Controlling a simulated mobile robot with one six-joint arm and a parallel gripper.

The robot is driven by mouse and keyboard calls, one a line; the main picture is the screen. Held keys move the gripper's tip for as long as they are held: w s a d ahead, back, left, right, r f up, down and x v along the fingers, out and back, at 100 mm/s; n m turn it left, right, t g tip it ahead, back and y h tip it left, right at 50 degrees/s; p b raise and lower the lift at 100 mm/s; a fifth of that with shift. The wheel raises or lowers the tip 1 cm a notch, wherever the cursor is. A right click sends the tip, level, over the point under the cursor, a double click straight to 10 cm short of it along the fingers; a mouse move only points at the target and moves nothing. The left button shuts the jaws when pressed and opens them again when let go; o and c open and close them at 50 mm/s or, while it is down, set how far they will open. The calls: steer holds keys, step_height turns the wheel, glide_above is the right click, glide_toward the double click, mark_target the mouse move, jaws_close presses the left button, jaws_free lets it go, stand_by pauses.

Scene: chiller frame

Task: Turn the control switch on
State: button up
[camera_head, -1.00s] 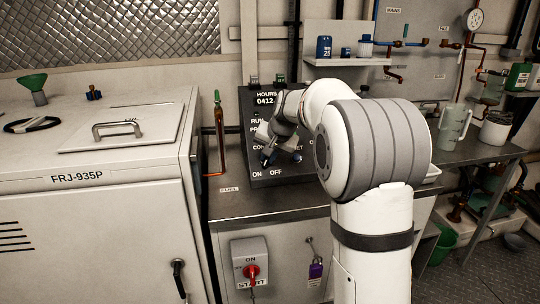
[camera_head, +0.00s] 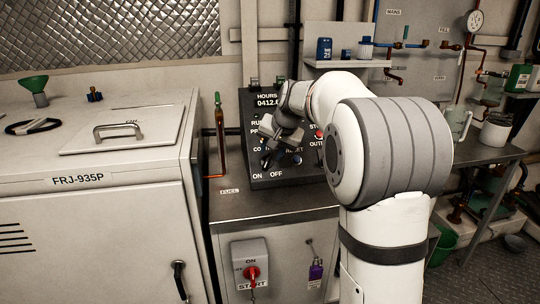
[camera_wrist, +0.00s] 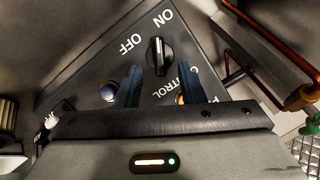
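The control switch is a black rotary knob (camera_wrist: 159,57) on the dark sloped panel, which shows in the head view (camera_head: 246,104) and the wrist view (camera_wrist: 95,68). ON and OFF labels lie beside it, and a CONTROL label is partly hidden by my finger. A white line marks the knob; I cannot tell which label it is set to. My gripper (camera_wrist: 162,84) is open, its two dark blue fingers apart and pointing at the panel on either side of the knob's line, with no clear contact.
A blue reset button (camera_wrist: 108,92) sits near one finger. A grey START box with a red switch (camera_head: 252,273) is on the cabinet front below. A copper tube with a green top (camera_head: 219,128) stands left of the panel. The white FRJ-935P unit (camera_head: 75,160) is further left.

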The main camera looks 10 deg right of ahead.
steer(key=shift+v, duration=2.05)
steer(key=s+a+n+g+h+p, duration=0.1)
steer(key=s+n+p, duration=0.4)
steer(key=s, duration=2.9)
steer(key=g+h+p, duration=0.1)
steer(key=g+p, duration=0.1)
steer(key=p, duration=0.5)
steer(key=shift+s+f, duration=0.25)
steer(key=shift+f, duration=0.1)
steer(key=shift+a, duration=0.15)
steer(key=shift+c, duration=0.4)
